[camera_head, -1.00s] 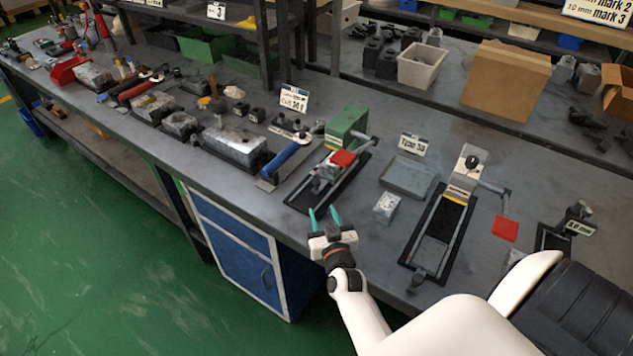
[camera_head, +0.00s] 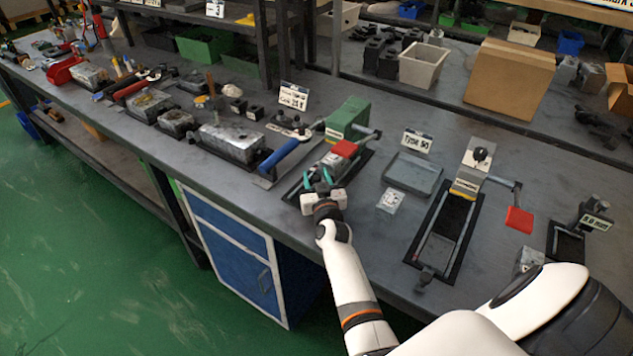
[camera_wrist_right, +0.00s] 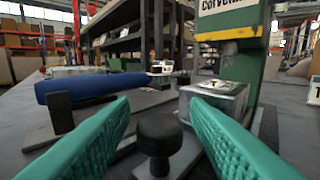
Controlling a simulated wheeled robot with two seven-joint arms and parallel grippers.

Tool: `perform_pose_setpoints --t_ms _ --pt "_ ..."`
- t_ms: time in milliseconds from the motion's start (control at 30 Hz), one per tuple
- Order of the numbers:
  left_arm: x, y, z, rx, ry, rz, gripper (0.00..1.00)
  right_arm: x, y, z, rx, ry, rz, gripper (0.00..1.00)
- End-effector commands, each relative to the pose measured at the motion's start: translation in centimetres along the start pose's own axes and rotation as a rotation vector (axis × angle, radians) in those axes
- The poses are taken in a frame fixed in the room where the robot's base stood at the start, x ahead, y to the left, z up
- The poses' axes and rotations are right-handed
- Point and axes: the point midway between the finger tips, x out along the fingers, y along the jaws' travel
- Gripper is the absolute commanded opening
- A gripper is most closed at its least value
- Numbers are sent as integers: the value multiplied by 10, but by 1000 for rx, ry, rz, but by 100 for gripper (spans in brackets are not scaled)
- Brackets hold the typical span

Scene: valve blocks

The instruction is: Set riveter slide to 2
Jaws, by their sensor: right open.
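A green machine (camera_head: 347,115) with a red pad (camera_head: 345,149) stands on a dark base plate on the bench; I cannot tell if it is the riveter. In the right wrist view its green body (camera_wrist_right: 240,60) rises behind a metal block (camera_wrist_right: 216,98). A black knob (camera_wrist_right: 158,138) stands in front of the block. My right gripper (camera_head: 317,178) is over the near end of the base plate. Its teal fingers are open, with the knob showing between them in the right wrist view (camera_wrist_right: 160,112); contact is not visible. No slide number is readable. My left gripper is out of view.
A blue-handled tool (camera_head: 286,155) lies left of the green machine, close to my right gripper. A shallow grey tray (camera_head: 413,175) and a small labelled block (camera_head: 391,201) are to the right. Another machine (camera_head: 470,170) on a black frame stands farther right.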

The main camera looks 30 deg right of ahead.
Motion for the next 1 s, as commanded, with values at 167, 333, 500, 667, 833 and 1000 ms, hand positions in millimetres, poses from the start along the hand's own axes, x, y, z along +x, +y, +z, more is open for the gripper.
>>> perform_pose_setpoints --t_ms 167,333,500,667,833,1000 --pt "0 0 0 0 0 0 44 1 0 0 0 1 0 42" --pt "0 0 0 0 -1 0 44 0 0 0 0 1 0 26" --pt "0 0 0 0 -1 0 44 0 0 0 0 1 0 0" --pt "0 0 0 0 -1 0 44 1 0 0 0 1 0 0" --pt "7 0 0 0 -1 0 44 14 -13 -2 -3 -1 1 0" --pt "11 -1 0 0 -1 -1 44 28 -28 0 0 -1 0 0"
